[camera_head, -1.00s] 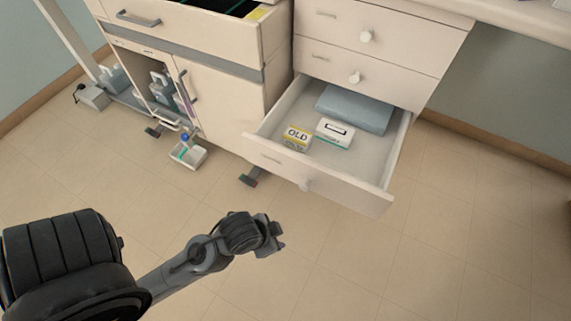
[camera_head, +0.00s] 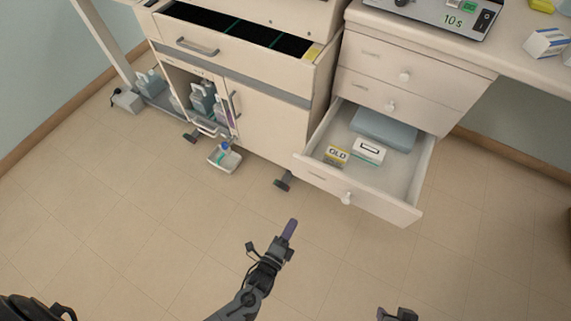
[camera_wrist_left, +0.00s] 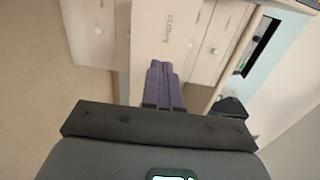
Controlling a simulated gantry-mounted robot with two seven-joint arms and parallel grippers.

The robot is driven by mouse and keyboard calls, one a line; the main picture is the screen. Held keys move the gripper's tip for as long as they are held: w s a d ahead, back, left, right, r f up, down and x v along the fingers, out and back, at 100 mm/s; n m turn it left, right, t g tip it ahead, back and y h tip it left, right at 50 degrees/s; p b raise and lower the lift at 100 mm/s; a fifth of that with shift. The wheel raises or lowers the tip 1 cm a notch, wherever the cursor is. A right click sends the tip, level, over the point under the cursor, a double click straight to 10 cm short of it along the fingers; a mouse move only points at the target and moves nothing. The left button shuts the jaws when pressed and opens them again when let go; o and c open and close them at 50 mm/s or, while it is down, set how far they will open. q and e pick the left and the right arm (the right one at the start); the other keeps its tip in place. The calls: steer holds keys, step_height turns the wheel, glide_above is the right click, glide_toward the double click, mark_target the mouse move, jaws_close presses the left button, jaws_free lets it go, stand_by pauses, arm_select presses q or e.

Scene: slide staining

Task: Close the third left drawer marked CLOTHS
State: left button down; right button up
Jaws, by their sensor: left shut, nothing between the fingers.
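The third drawer (camera_head: 385,205), below two shut ones, is pulled far out in the head view. Its front has a round white knob (camera_head: 347,198). It holds a blue-grey folded cloth (camera_head: 384,129), a white box (camera_head: 369,151) and a small yellow-and-white box marked OLD (camera_head: 336,156). My left gripper (camera_head: 291,228) is shut and empty, in front and to the left of the drawer front, apart from it. In the left wrist view its purple fingers (camera_wrist_left: 163,85) point toward the pale drawer front (camera_wrist_left: 150,45), which bears a CLOTHS label (camera_wrist_left: 172,30).
A cabinet (camera_head: 265,122) with an open black-lined top drawer stands left of the drawers. A small white tray (camera_head: 225,160) sits low before it. A dark part of mine, perhaps the right gripper, shows at the bottom edge. The tiled floor before the drawers is clear.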

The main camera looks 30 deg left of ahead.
arm_select(q)
step_height(320, 180, up, 5)
steer(key=w+d+p, duration=0.1)
steer(key=w+p, duration=0.1)
steer(key=b, duration=0.6)
glide_toward(325, 172)
steer(key=w, duration=0.3)
steer(key=w+f, duration=0.1)
steer(key=w, duration=0.1)
steer(key=shift+w+d, duration=0.15)
steer(key=shift+w+d+r, duration=0.1)
steer(key=shift+w+r, duration=0.1)
steer(key=shift+w, duration=0.6)
arm_select(e)
steer(key=x, duration=0.2)
steer(key=shift+s+f, duration=0.15)
steer(key=shift+f, duration=0.2)
arm_select(q)
steer(key=shift+w, duration=0.1)
